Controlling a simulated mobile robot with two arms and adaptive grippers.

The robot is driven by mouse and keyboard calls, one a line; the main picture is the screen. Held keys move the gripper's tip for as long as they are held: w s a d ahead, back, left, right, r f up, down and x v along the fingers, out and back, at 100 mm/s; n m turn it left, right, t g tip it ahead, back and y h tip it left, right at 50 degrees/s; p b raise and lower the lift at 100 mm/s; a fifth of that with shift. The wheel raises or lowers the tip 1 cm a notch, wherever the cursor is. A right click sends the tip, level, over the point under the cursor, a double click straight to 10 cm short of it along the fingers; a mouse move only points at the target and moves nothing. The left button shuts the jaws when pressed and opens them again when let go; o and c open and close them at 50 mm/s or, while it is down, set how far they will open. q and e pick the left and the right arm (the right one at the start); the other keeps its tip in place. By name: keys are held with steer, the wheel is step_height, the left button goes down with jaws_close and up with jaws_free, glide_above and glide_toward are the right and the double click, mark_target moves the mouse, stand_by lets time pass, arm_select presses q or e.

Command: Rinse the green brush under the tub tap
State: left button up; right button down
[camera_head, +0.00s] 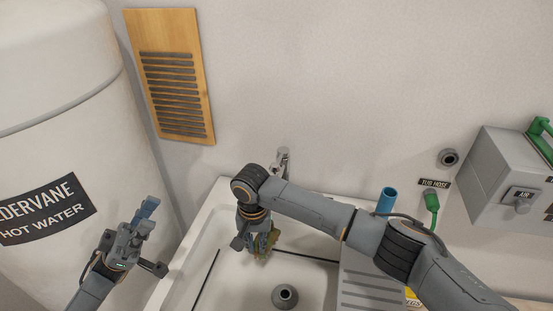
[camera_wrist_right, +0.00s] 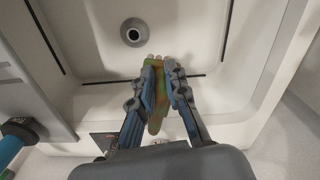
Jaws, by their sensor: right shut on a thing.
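The green brush (camera_wrist_right: 157,112), with brownish-orange patches, is between the fingers of my right gripper (camera_wrist_right: 165,85). In the head view its greenish part (camera_head: 264,247) shows below my right gripper (camera_head: 257,240), which is shut on it over the white tub (camera_head: 312,281). Its pale end points towards the drain side in the wrist view. The tap (camera_head: 283,160) stands at the tub's back edge, partly hidden behind my right arm. I see no running water. My left gripper (camera_head: 158,236) is open and empty, left of the tub, by the water heater.
The tub's drain (camera_head: 285,297) is in front of my right gripper. A blue cylinder (camera_head: 388,200) and a green hose handle (camera_head: 432,200) stand right of the tub, near the ribbed drainboard (camera_head: 366,291). The hot water tank (camera_head: 65,130) fills the left. A grey box (camera_head: 500,185) is on the right wall.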

arm_select(q)
steer(key=w+d+f+m+y, duration=0.2)
steer(key=w+d+m+y, duration=0.5)
steer(key=d+m+y, duration=0.35)
steer(key=w+r+m+t+y, duration=0.3)
steer(key=w+t+y, duration=0.1)
steer(key=w, duration=0.3)
steer(key=w+r+m+t+y, duration=0.3)
steer(key=w+m, duration=0.1)
steer(key=w, duration=0.4)
steer(key=g+y, duration=0.2)
steer(key=y, duration=0.6)
glide_above(277, 162)
steer(key=s+a, duration=0.3)
steer(key=s, duration=0.1)
steer(key=f, duration=0.2)
steer(key=shift+m+h, duration=0.25)
steer(key=shift+m, duration=0.2)
steer(key=x, duration=0.7)
steer(key=w+x, duration=0.1)
steer(key=x, duration=0.3)
jaws_close()
